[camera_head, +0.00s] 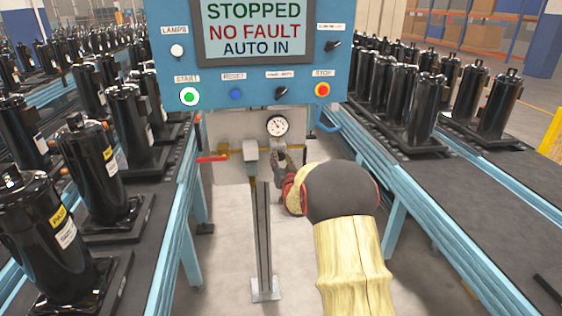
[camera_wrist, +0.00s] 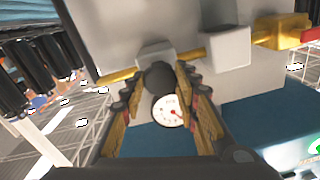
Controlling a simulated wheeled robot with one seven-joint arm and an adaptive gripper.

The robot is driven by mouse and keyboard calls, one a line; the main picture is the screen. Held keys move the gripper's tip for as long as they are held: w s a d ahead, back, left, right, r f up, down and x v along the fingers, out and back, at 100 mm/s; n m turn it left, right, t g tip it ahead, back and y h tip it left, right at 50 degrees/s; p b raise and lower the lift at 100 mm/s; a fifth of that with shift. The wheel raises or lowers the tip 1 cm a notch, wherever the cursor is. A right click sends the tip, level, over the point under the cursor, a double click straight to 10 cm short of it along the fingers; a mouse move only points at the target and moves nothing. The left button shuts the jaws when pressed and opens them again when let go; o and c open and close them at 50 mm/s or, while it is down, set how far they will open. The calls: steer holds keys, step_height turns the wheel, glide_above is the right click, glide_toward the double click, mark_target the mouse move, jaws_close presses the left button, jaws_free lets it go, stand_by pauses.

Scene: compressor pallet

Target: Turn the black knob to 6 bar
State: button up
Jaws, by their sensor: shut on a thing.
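The black knob (camera_wrist: 157,77) sits under a grey block on the yellow pipe in the wrist view. My gripper (camera_wrist: 160,84) is shut on it, with one finger on each side. In the head view my gripper (camera_head: 283,160) is at the pipe just below the gauge, and it hides the knob. The round white pressure gauge (camera_head: 277,126) is on the grey panel, and it also shows between my fingers in the wrist view (camera_wrist: 168,111). Its needle is visible, but the scale is too small to read.
A blue control panel (camera_head: 350,75) with a screen and buttons hangs above the gauge. A red valve handle (camera_head: 212,158) and a grey block (camera_head: 250,157) are left of my gripper. Conveyors (camera_head: 425,215) with black compressors stand on both sides.

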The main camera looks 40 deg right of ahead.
steer(key=m+b, duration=0.1)
steer(key=m, duration=0.2)
steer(key=shift+f+m+b, duration=0.1)
steer(key=shift+m+b, duration=0.25)
steer(key=shift+m, duration=0.05)
steer(key=m+b, duration=0.1)
steer(key=m, duration=0.3)
steer(key=shift+m+b, duration=0.3)
steer(key=shift+b, duration=0.05)
steer(key=m+b, duration=0.1)
steer(key=m, duration=0.3)
steer(key=shift+m, duration=0.3)
steer(key=m+b, duration=0.1)
steer(key=m, duration=0.3)
steer(key=shift+h, duration=0.4)
steer(key=shift+m+b, duration=0.3)
steer(key=o, duration=1.1)
steer(key=shift+o, duration=0.3)
